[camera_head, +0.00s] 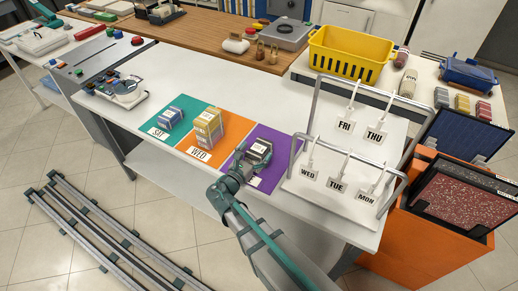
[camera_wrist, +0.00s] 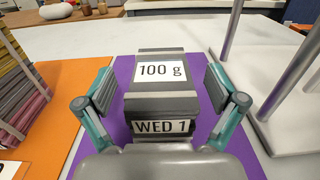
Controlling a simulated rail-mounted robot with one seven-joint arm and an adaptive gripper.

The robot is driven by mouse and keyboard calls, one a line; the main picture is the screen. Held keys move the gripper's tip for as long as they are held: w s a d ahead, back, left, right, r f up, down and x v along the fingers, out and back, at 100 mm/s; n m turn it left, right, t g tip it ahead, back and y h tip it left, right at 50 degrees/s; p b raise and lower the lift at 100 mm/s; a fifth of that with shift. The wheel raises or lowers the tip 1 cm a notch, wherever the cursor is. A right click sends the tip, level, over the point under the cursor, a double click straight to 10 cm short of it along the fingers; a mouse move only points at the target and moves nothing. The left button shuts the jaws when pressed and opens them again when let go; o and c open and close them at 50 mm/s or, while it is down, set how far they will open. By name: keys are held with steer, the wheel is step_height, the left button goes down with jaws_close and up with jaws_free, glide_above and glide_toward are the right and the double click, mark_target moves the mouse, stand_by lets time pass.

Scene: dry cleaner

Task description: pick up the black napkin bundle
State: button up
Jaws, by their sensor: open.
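The black napkin bundle (camera_head: 261,148) sits on the purple mat (camera_head: 245,180) on the white table. In the wrist view the bundle (camera_wrist: 160,103) looks dark grey, with a "100 g" label on top and a "WED 1" label on the side facing me. My gripper (camera_head: 243,168) is low over the purple mat at the bundle. In the wrist view my gripper (camera_wrist: 159,90) is open, with one finger on each side of the bundle. A small gap shows between each finger and the bundle, so it is not gripped.
A white rack base (camera_head: 330,198) with metal rails and day tags stands close on the right.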

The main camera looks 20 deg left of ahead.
steer(key=shift+w+d, duration=0.1)
steer(key=shift+w, duration=0.35)
steer(key=c, duration=1.3)
steer(key=shift+r+b, duration=0.5)
steer(key=shift+r, duration=0.25)
steer(key=s+d+r+p, duration=0.1)
steer(key=s+r+p, duration=0.2)
steer(key=s, duration=0.1)
steer(key=s+d+r+p, duration=0.2)
steer(key=s+r+p, duration=0.2)
steer(key=s+d+r+p, duration=0.1)
steer(key=s+r+p, duration=0.3)
steer(key=s, duration=0.1)
steer(key=shift+s+d+r, duration=0.1)
steer(key=shift+d+r, duration=0.1)
steer(key=shift+d, duration=0.15)
